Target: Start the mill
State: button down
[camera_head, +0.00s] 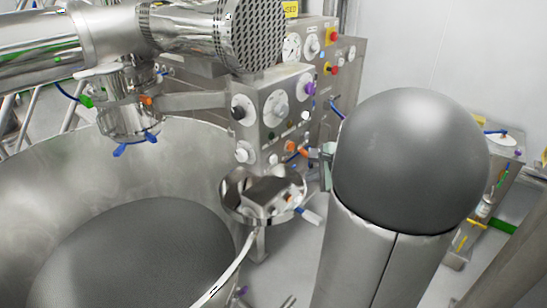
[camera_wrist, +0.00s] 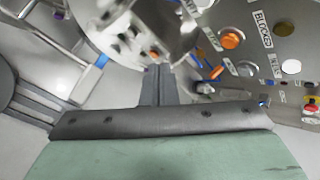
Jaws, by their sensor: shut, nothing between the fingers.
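A steel control panel (camera_head: 275,112) carries dials, knobs and coloured buttons, including an orange button (camera_head: 291,146) low on its right side. The panel (camera_wrist: 285,40) also fills the upper right of the wrist view, with an orange button (camera_wrist: 230,41) and a label reading "BLOCKED" (camera_wrist: 262,29). I cannot tell which control starts the mill. My gripper (camera_wrist: 156,72) is shut and empty, apart from the panel's buttons in the picture. In the head view my grey arm link hides most of it; only a pale green part shows beside the panel's lower right.
A large steel bowl (camera_head: 60,180) stands at left under a drive with a perforated end (camera_head: 254,35). A small round steel vessel (camera_head: 232,206) sits below the panel. Another panel (camera_head: 312,40) with red buttons stands behind. A steel bench (camera_head: 480,210) is at right.

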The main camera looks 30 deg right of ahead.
aim_at(273, 159)
dwell(0.3)
jog(key=w+a+p, duration=0.1)
jog(key=w+a, duration=0.1)
jog(key=w, duration=0.6)
jog(key=shift+w+a+p, duration=0.25)
jog(key=shift+p, duration=0.15)
dwell(1.8)
jog(key=shift+w+a, duration=0.15)
jog(key=shift+w, duration=0.25)
